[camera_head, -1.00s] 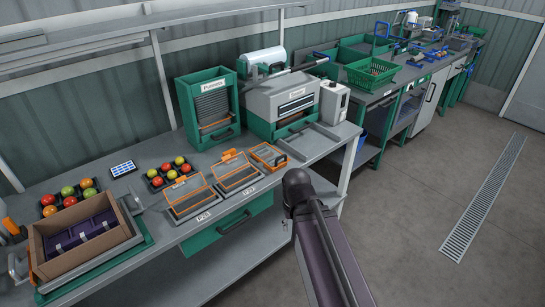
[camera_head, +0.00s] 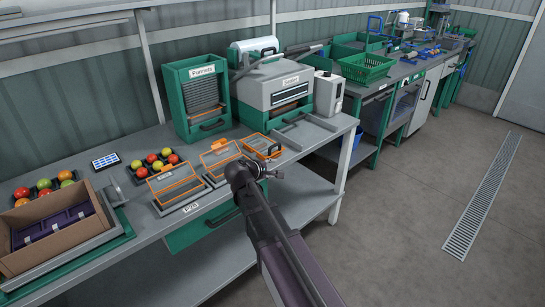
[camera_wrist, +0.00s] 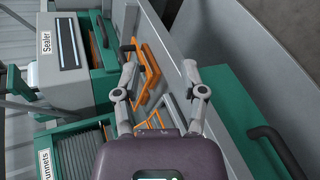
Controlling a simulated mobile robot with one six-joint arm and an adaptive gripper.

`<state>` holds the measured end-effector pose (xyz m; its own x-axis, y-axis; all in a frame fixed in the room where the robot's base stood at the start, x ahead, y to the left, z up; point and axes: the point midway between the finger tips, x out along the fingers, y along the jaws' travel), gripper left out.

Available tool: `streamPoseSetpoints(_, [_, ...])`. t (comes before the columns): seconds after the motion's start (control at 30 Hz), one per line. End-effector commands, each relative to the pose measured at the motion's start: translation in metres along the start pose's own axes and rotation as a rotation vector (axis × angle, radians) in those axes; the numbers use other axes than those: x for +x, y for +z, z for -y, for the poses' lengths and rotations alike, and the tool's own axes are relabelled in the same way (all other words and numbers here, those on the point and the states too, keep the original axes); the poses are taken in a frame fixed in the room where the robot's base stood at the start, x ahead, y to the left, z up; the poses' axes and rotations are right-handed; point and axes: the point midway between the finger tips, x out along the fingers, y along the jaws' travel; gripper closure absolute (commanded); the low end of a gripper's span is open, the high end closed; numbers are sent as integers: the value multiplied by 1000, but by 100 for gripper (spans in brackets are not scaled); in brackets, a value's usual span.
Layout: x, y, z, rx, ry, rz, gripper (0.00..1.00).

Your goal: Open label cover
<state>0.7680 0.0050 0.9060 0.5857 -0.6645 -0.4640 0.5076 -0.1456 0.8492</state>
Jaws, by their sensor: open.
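Orange-framed covers sit in a row along the bench front. The left one (camera_head: 174,187) and the middle one (camera_head: 220,152) have clear panels tilted up over grey trays. The right one (camera_head: 261,146) is smaller, lies low and has a dark handle; I cannot tell which is the label cover. My gripper (camera_wrist: 158,78) is open and empty, its two fingers spread. In the wrist view, an orange frame with a bar handle (camera_wrist: 150,62) shows beyond and between the fingertips, apart from them as far as I can tell. In the head view, my wrist partly hides the bench edge.
Behind stand the green punnets rack (camera_head: 196,102) and the sealer (camera_head: 282,88). A cardboard box (camera_head: 84,238) and fruit trays lie to the left. A green drawer (camera_wrist: 238,110) is below the bench front.

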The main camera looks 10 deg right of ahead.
Motion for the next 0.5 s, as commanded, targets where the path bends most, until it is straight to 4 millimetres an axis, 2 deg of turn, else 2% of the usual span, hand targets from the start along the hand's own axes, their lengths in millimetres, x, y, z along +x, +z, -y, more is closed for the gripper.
streamPoseSetpoints(0.03, [5,-19,-1,-57,57,-5,46])
streamPoseSetpoints(0.2, [1,-52,-20,-223,217,-8,46])
streamPoseSetpoints(0.33, [-4,-66,-28,-290,280,-6,46])
streamPoseSetpoints(0.5, [-7,-69,-32,-313,301,-6,46])
